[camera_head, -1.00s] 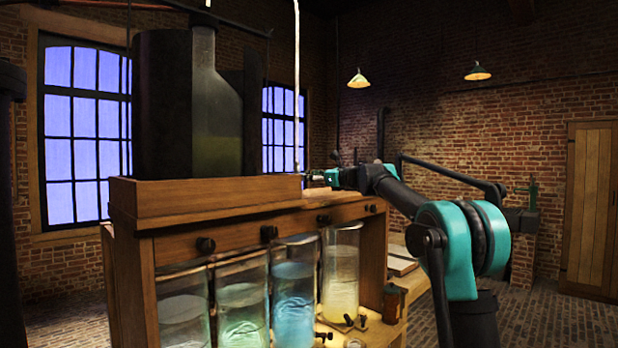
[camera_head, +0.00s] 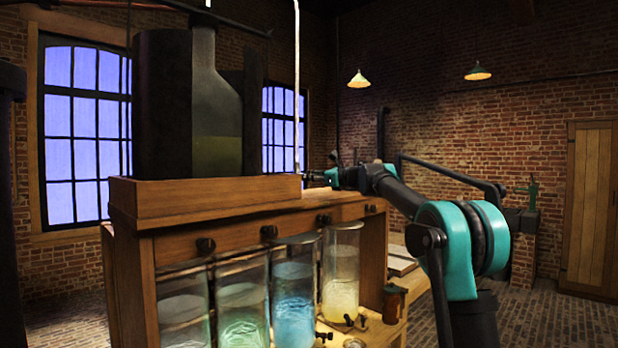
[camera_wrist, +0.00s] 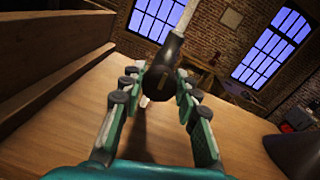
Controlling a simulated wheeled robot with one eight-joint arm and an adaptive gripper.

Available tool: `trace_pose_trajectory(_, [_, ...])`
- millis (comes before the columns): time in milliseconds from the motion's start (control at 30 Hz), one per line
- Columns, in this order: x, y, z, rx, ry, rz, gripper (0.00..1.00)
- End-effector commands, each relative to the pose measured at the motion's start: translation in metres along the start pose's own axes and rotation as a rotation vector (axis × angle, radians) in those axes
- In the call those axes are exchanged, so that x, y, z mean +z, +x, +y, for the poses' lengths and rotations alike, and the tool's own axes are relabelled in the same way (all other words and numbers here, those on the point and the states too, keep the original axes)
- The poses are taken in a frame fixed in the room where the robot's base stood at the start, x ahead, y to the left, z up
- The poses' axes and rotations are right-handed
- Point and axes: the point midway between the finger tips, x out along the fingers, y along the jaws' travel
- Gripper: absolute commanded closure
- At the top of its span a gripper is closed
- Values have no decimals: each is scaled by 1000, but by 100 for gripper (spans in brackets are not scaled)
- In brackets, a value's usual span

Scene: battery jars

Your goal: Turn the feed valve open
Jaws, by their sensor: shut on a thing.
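In the wrist view the two fingers of my gripper (camera_wrist: 160,90) close around a dark rounded valve piece (camera_wrist: 163,78), one finger on each side. I take this piece to be the feed valve. A pale rod (camera_wrist: 184,17) rises from its dark neck. In the head view my gripper's wrist shows past the right end of the wooden stand; the fingertips and the valve are too small or hidden to make out there.
A wooden stand (camera_head: 200,197) carries a large glass bottle (camera_head: 216,105). Below, several glass jars hold liquid, including a blue one (camera_head: 293,295) and a yellow one (camera_head: 340,270). In the wrist view a wooden wall (camera_wrist: 50,50) stands close on the left.

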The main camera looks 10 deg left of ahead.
Motion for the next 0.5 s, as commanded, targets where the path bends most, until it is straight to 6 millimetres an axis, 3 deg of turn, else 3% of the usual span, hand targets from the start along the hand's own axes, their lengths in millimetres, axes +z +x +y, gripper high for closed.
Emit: trace_pose_trajectory(500, [-1, 0, 2, 8, -408, 30, 98])
